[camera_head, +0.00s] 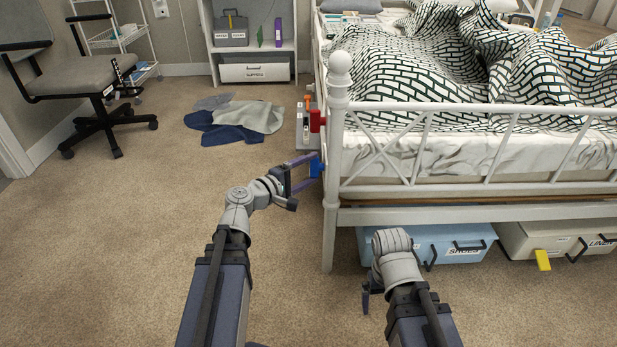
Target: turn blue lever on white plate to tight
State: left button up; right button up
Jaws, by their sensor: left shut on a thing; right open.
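The blue lever (317,168) shows beside the white corner post of the bed, at the middle of the head view. My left gripper (314,168) points right toward the post, and its two fingers are closed on the blue lever, one on each side. The fingers partly cover the lever. I cannot make out the white plate apart from the white post, nor any tight mark. My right gripper (366,297) hangs low in front of the bed, open and empty, and is partly hidden by its own wrist.
The white bed frame (430,106) fills the right side. Under it are a blue shoes box (405,240) and a linen box (525,237) with a yellow tag. Clothes (237,117) lie on the carpet near a shelf. An office chair (75,80) stands left.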

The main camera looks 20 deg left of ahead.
pick_arm(q)
jog(key=shift+s+f+b, duration=0.1)
jog(key=shift+f+b, duration=0.05)
jog(key=shift+b, duration=0.2)
jog(key=shift+m, duration=0.3)
jog(key=o, duration=1.2)
jog(key=shift+o, duration=0.2)
